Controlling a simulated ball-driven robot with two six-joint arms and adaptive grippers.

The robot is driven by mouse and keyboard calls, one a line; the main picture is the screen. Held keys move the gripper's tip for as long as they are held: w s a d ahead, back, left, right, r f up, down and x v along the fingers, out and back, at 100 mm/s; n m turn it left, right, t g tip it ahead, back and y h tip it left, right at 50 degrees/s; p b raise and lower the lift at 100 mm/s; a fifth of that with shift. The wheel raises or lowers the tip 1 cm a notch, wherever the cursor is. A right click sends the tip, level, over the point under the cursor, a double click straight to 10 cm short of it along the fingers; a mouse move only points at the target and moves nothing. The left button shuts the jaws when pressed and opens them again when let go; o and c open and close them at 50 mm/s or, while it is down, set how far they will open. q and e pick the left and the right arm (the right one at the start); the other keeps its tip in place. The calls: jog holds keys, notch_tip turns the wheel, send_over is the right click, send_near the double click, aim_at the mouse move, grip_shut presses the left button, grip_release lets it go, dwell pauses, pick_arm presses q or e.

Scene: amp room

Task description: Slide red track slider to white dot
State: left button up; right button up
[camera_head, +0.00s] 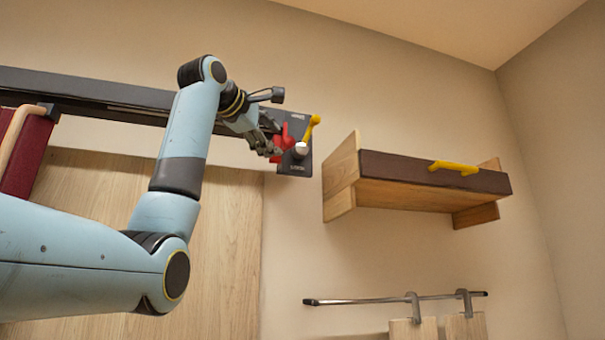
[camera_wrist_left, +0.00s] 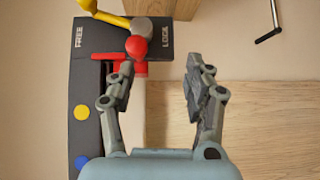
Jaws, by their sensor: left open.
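The red track slider (camera_head: 286,137) stands at the right end of the dark wall track (camera_head: 92,88). In the left wrist view the slider (camera_wrist_left: 136,48) shows a round red head on a red base. My left gripper (camera_head: 267,138) is open beside it. In the left wrist view my left gripper (camera_wrist_left: 156,88) has parted fingers with nothing between them; one fingertip overlaps the slider's lower edge, and contact is unclear. The track there (camera_wrist_left: 84,85) carries a yellow dot (camera_wrist_left: 81,112) and a blue dot (camera_wrist_left: 82,162). I cannot make out a white dot. My right gripper is not in view.
A yellow lever (camera_head: 312,127) and a whitish knob (camera_head: 301,149) sit beside the slider, near FREE and LOCK labels. A wooden shelf with a dark drawer (camera_head: 400,170) is to the right. A maroon object (camera_head: 26,155) hangs at the left. A rail (camera_head: 360,300) is below.

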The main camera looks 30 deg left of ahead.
aim_at(288, 148)
pick_arm(q)
jog(key=shift+t, duration=0.3)
jog(key=w+r+p, duration=0.1)
jog(key=w, duration=0.2)
jog(key=w+r+p, duration=0.1)
jog(key=w+p, duration=0.1)
jog(key=w+a+r+p, duration=0.1)
jog(key=w+p, duration=0.1)
jog(key=w, duration=0.1)
jog(key=shift+w+a, duration=0.1)
jog(key=shift+w, duration=0.25)
jog(key=shift+w+p, duration=0.35)
jog(key=shift+f, duration=0.1)
jog(key=shift+c, duration=0.2)
jog(key=shift+c, duration=1.2)
jog(key=shift+s, duration=0.1)
grip_shut()
